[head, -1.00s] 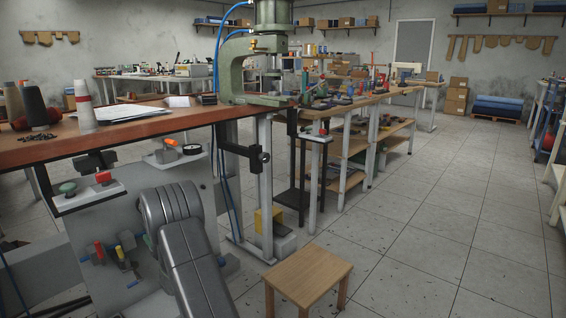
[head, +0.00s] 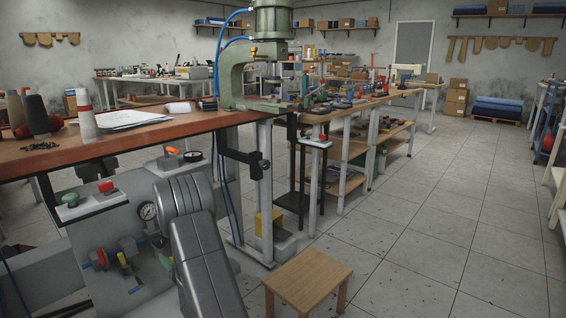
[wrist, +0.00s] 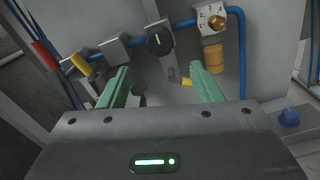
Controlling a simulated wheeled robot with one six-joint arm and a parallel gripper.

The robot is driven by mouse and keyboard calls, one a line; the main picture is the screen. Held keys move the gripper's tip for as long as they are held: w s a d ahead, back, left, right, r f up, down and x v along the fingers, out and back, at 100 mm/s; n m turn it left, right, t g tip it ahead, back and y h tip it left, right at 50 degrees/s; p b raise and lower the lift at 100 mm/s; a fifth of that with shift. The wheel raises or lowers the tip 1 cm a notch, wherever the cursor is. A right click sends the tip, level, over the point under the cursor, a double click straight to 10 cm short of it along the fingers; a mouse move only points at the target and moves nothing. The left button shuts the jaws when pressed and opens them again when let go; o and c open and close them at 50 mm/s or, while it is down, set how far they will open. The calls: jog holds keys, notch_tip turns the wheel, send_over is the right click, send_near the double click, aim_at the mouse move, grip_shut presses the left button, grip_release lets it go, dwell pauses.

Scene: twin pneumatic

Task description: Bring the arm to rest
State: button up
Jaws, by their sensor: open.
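My gripper (wrist: 160,90) shows in the wrist view with its two green fingers spread apart and nothing between them. It faces a grey panel (wrist: 185,60) with a black knob (wrist: 160,38), blue tubing and yellow fittings. In the head view, grey links of my arm (head: 200,250) stand at the lower middle, in front of the panel below the bench.
A wooden bench (head: 120,140) with thread cones and papers is at the left, carrying a green press (head: 240,75). The panel (head: 115,220) has a gauge and coloured knobs. A small wooden stool (head: 308,278) stands at front.

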aim_at(161, 244)
jog(key=b+x, duration=0.3)
jog(key=x, duration=0.7)
jog(key=shift+w, duration=0.1)
jog(key=shift+w+a+m, duration=0.15)
jog(key=shift+a+m, duration=0.05)
jog(key=shift+m, duration=0.1)
jog(key=m, duration=0.4)
jog(key=shift+r+m, duration=0.1)
jog(key=shift+m, duration=0.3)
jog(key=m, duration=0.4)
jog(key=shift+m, duration=0.3)
jog(key=m, duration=0.5)
jog(key=shift+r+m, duration=0.15)
jog(key=shift+m, duration=0.15)
jog(key=shift+r+m, duration=0.1)
jog(key=shift+m, duration=2.2)
